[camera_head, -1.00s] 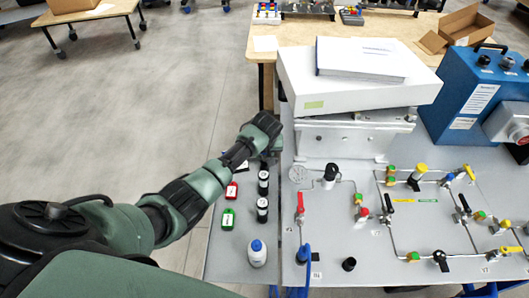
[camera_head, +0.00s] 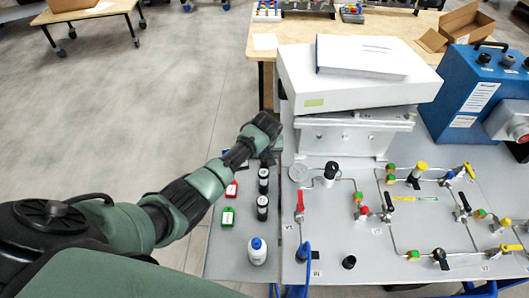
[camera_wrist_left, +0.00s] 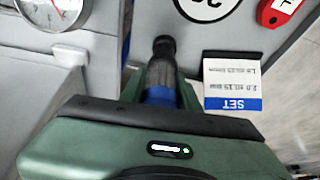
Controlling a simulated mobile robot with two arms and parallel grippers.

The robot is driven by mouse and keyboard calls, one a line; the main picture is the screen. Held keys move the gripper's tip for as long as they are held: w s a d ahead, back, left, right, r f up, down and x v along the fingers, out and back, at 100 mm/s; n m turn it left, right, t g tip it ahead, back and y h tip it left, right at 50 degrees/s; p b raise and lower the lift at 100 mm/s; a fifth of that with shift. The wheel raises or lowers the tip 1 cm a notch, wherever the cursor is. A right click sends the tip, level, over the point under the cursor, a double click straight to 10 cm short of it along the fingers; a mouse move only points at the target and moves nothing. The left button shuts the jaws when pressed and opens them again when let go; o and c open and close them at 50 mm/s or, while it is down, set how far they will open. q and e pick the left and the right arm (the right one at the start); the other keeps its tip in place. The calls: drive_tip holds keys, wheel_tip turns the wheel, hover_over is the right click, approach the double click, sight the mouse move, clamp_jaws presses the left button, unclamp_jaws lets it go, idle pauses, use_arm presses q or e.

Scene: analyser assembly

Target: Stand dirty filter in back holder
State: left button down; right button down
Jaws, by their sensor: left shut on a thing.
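My left gripper (camera_head: 266,152) is at the back of the left strip of the bench, left of the metal stand. In the left wrist view it is shut on a narrow cylinder (camera_wrist_left: 160,74) with a black end, a grey middle and a blue band, apparently the filter. The gripper body hides its near end. I cannot tell whether its far end touches anything. The back holder is not clearly visible under the gripper. Two black cylinders with pale bands, a rear one (camera_head: 263,182) and a front one (camera_head: 262,207), stand in line in front of the gripper.
A red tag (camera_head: 231,190), a green tag (camera_head: 227,218) and a white blue-capped bottle (camera_head: 257,251) are nearby. A SET card (camera_wrist_left: 232,80) and a gauge (camera_wrist_left: 55,12) flank the filter. A white box (camera_head: 350,85) tops the metal stand (camera_head: 345,140). Pipework with valves covers the right.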

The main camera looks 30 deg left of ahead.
idle(0.3)
use_arm(q)
drive_tip(key=c, duration=0.9)
unclamp_jaws()
drive_tip(key=shift+c, duration=0.2)
drive_tip(key=shift+r, duration=0.1)
